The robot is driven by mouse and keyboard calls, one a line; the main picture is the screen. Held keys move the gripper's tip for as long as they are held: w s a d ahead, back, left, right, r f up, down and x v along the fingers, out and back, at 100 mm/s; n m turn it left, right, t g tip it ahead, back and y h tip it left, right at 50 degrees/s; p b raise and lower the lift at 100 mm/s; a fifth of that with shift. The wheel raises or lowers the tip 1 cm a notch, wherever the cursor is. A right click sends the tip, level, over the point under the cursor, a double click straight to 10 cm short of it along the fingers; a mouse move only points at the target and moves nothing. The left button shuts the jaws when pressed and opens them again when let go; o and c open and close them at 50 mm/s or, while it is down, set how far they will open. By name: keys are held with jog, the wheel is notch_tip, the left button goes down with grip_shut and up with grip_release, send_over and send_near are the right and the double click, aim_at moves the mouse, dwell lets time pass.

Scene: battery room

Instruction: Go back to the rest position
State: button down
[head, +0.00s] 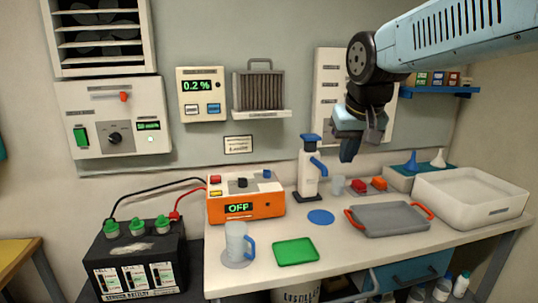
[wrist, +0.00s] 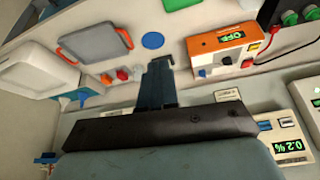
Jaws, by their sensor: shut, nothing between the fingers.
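My gripper (head: 349,150) hangs from my light-blue arm above the back of the bench, in front of the wall panel and to the right of the white pump bottle with a blue top (head: 310,170). Its fingers are shut with nothing between them. In the wrist view the dark fingers (wrist: 161,65) show closed together, pointing toward the bench, and nothing touches them.
On the bench (head: 345,262) stand an orange charger reading OFF (head: 245,207), a clear jug (head: 236,243), a green mat (head: 295,251), a grey tray with red handles (head: 390,219) and a white basin (head: 470,198). A black battery (head: 135,262) stands left. Space around my gripper looks clear.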

jog(key=s+d+f, duration=0.3)
jog(key=s, duration=0.3)
jog(key=s+d+f, duration=0.3)
jog(key=s, duration=0.4)
jog(key=shift+d+m+t, duration=0.3)
jog(key=shift+d+m, duration=0.1)
jog(key=shift+a, duration=0.15)
